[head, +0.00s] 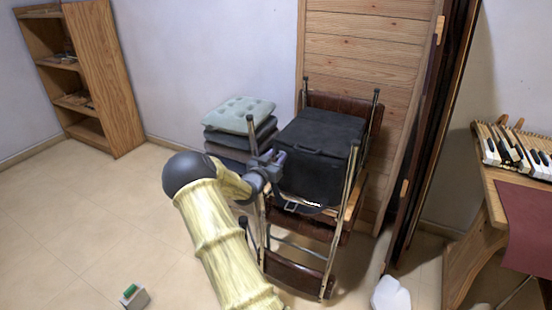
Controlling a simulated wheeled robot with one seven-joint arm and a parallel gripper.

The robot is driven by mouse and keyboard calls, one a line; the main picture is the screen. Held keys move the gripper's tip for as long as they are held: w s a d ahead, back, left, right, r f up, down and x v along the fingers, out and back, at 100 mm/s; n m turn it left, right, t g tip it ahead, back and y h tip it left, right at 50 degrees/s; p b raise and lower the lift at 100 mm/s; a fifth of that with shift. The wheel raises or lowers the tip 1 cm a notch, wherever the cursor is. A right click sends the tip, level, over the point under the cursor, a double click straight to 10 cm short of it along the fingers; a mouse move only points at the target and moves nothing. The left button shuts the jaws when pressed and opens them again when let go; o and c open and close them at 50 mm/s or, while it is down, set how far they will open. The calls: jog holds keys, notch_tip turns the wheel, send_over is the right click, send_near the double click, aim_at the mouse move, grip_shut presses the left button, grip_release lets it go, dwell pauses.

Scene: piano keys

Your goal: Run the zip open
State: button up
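A black case or bag (318,145) with a flat lid sits on a stack of chairs with brown seats and metal legs. A seam runs around the case below its lid; I cannot make out a zip or its pull for certain. My gripper (276,160) is at the left side of the case, close to its front left corner. Its dark fingers are small and overlap the case, so I cannot tell whether they touch it or hold anything. My arm comes up from the bottom of the head view and hides part of the chairs' left side.
Metal chair legs (353,172) stand up around the case. Stacked cushions (240,115) lie behind on the left. A wooden bench with piano keys (515,150) is at the right. A white jug (390,293) and a small box (133,297) are on the floor. The left floor is mostly clear.

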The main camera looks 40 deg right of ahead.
jog(key=shift+s+a, duration=0.1)
jog(key=p+v, duration=0.1)
jog(key=v, duration=1.6)
jog(key=shift+p, duration=0.4)
jog(key=shift+a+f, duration=0.1)
jog(key=shift+a, duration=0.05)
